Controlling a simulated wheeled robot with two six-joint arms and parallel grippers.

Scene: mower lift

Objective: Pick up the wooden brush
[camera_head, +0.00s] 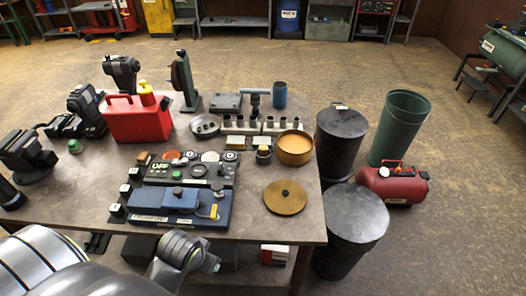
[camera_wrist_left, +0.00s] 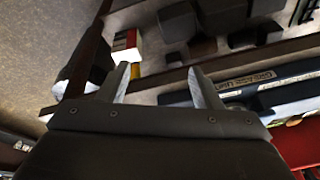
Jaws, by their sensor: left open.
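I cannot make out a wooden brush for certain in either view. My left gripper (camera_wrist_left: 163,84) is open, with nothing between its two pale fingertips. In the left wrist view it is near the edge of the workbench. In the head view my left arm comes in at the bottom left, in front of the workbench (camera_head: 245,222), and its fingers cannot be made out. My right gripper is not in view.
The bench holds a red can (camera_head: 136,120), a blue box (camera_head: 172,204), a round tan container (camera_head: 295,148) and a brass-coloured lid (camera_head: 285,197). Dark drums (camera_head: 341,135), a green bin (camera_head: 399,128) and a red tank (camera_head: 394,186) stand at right. Floor beyond is open.

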